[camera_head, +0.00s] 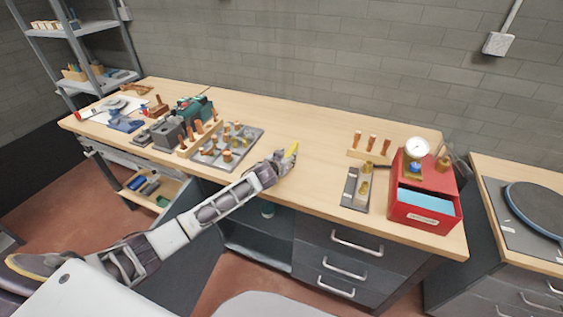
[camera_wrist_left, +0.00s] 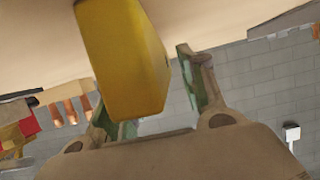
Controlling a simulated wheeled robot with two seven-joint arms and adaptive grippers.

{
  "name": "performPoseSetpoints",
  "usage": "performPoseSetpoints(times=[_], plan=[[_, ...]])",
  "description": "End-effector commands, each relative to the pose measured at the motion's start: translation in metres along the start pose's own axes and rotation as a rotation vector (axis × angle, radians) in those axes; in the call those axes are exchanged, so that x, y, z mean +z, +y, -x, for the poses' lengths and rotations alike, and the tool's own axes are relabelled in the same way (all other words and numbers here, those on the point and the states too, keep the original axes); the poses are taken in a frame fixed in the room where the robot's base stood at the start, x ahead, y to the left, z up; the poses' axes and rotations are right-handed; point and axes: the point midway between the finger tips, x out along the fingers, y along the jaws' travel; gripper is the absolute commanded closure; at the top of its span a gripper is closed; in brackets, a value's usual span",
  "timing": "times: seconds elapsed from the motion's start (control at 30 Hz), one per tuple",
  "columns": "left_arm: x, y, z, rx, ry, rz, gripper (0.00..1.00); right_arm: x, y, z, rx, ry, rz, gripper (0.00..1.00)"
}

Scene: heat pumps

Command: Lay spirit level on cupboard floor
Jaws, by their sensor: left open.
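The spirit level is a yellow bar (camera_head: 291,150) on or just above the bench top, at the tip of my left gripper (camera_head: 284,162) in the head view. In the left wrist view the yellow bar (camera_wrist_left: 125,60) is large and close, lying between the fingers of my left gripper (camera_wrist_left: 152,100). The fingers are open, one to each side of it; I cannot tell whether either touches it. The cupboard under the bench stands open, and its dark floor (camera_head: 258,254) shows below and left of the drawers. My right gripper is not in view.
The wooden bench (camera_head: 310,125) is clear behind and right of the gripper. A tray of brass fittings (camera_head: 225,147) stands left of it. A red box (camera_head: 425,190) with a gauge stands at the right end.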

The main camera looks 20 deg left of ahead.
Motion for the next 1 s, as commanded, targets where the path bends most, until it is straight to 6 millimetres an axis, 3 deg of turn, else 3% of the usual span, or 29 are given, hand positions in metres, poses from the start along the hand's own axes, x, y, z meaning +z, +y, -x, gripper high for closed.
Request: performPoseSetpoints(times=[0.37,1.0], plan=[[0.0,0.0,0.021,0.0,0.0,0.0,0.59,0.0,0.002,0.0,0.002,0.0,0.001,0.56],[0.0,0.0,0.078,0.001,0.0,0.0,0.59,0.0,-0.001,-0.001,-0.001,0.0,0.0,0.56]])
